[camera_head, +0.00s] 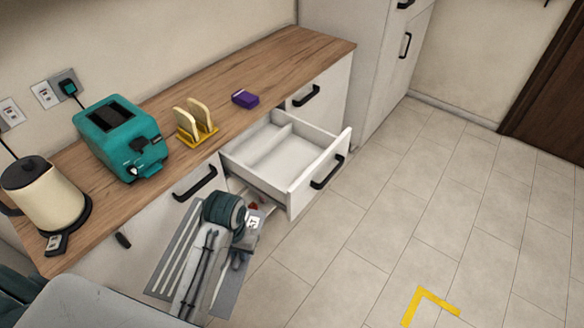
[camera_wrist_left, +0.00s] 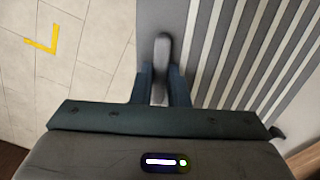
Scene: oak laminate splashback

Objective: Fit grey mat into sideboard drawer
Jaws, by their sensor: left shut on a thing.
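The grey mat (camera_head: 172,262), with pale stripes, is held in front of the sideboard, to the left of and below the open drawer in the head view. In the left wrist view the mat (camera_wrist_left: 232,60) fills the upper right. My left gripper (camera_head: 238,262) is shut on the mat near one edge; its fingers (camera_wrist_left: 162,80) show in the left wrist view. My arm hides part of the mat in the head view. The sideboard drawer (camera_head: 318,178) is pulled out, with a divider inside and no objects visible in it. My right gripper is not in view.
The sideboard top (camera_head: 290,62) carries a kettle (camera_head: 45,190), a teal toaster (camera_head: 118,135), a yellow rack with bread slices (camera_head: 196,122) and a purple box (camera_head: 245,98). The floor (camera_head: 400,220) right of the drawer is clear, with a yellow corner mark (camera_head: 428,300).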

